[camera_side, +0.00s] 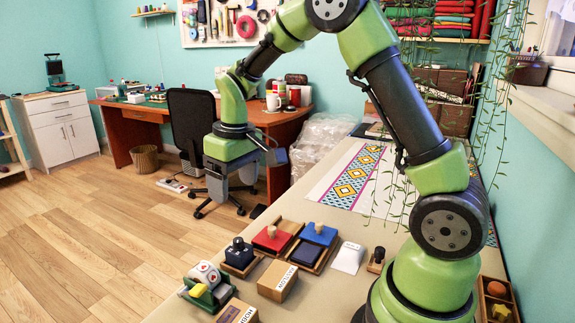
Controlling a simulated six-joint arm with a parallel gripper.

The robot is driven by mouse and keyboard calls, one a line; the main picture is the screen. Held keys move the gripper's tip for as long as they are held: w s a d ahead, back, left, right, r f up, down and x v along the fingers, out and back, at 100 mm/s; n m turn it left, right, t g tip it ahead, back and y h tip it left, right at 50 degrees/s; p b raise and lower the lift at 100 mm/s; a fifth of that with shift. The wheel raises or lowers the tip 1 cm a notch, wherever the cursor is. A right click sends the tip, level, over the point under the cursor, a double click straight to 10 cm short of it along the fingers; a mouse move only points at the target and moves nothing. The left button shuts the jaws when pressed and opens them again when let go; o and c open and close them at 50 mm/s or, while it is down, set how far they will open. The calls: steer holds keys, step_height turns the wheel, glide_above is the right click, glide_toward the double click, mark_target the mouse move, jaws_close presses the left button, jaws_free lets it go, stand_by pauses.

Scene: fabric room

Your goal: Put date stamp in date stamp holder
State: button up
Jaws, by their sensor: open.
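I cannot tell for sure which piece is the date stamp or its holder. A dark stamp-like block with a knob (239,254) sits at the left of the table group. A small dark piece with a wooden base (376,260) stands at the right, and a white sloped block (348,257) is beside it. A green stand (209,293) at the front left carries red-and-white pieces and a yellow one. My gripper (219,190) points down, open and apparently empty, above and left of the group, apart from every piece. Its fingers partly blend with the chair behind.
A red pad (272,242) and a blue pad (318,234) with wooden knobs sit in wooden trays. Labelled wooden boxes (278,281) stand at the front. A compartment box (498,301) is at the right. Patterned cloth (356,178) covers the back; hanging plants trail at the right.

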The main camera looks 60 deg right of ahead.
steer(key=s+a+r+m+t, duration=0.2)
steer(key=s+a+r+t, duration=0.15)
steer(key=s+r, duration=0.7)
steer(key=s+a+r+m+t+y, duration=0.1)
steer(key=s+a+t, duration=0.1)
steer(key=s, duration=0.6)
steer(key=shift+s+a+r+t+y, duration=0.15)
steer(key=shift+s+a+t+y, duration=0.25)
steer(key=shift+a, duration=0.25)
steer(key=shift+c, duration=0.4)
